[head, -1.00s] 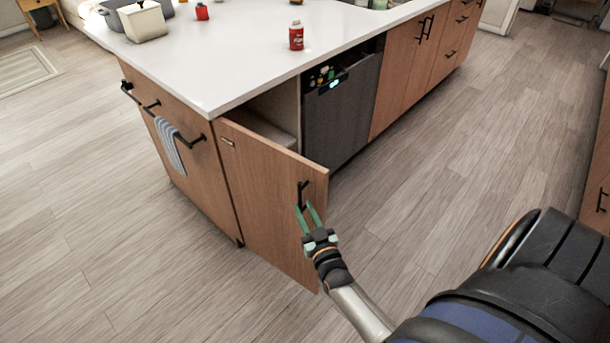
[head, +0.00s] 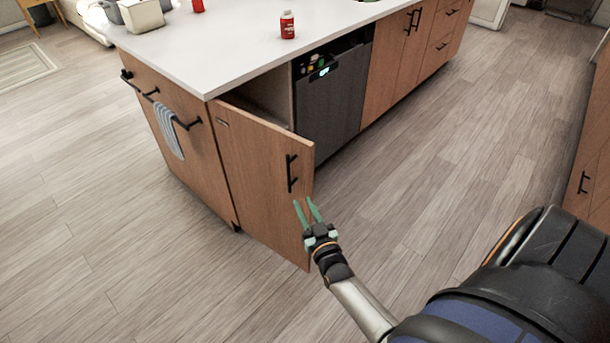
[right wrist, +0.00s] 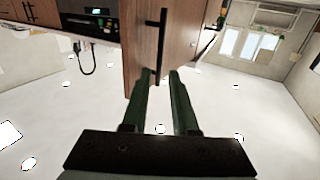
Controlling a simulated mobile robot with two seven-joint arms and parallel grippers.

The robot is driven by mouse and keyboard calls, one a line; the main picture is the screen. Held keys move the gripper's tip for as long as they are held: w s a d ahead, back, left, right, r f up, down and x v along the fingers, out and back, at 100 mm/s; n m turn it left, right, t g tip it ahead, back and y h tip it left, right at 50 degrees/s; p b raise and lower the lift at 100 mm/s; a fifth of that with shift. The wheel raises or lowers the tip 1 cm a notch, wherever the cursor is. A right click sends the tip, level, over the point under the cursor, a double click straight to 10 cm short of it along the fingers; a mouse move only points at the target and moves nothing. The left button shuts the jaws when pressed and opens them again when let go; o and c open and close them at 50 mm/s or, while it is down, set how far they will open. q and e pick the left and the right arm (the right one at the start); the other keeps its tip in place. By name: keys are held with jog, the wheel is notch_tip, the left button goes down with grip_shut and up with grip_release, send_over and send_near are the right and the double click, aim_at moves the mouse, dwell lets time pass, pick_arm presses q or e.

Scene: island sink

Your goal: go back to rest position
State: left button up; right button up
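My right gripper (head: 307,203) is in front of the open cabinet door (head: 262,185), just below its black handle (head: 291,173). Its green fingers are apart with nothing between them. In the right wrist view the fingers (right wrist: 162,76) point toward the door (right wrist: 138,50), and the handle (right wrist: 162,45) stands beyond their tips, apart from them. The door stands ajar at the island's corner, with a dark gap into the cabinet behind it. My left gripper is not in view.
The island's white countertop (head: 215,58) holds a red bottle (head: 287,24), a cream container (head: 141,15) and other items. A dishwasher (head: 330,105) sits beside the open cabinet. A striped towel (head: 168,130) hangs on the island's end. The wooden floor (head: 440,180) to the right is clear.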

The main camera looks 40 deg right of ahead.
jog(key=shift+w, duration=0.1)
dwell(0.4)
jog(key=s+a+f+n+g+y+p, duration=0.2)
jog(key=s+a+n+g+y, duration=0.3)
jog(key=s+a, duration=1.2)
jog(key=s+f+g+y, duration=0.1)
jog(key=s+g+y, duration=0.1)
jog(key=g, duration=0.1)
jog(key=shift+s+f, duration=0.15)
jog(key=shift+s, duration=0.1)
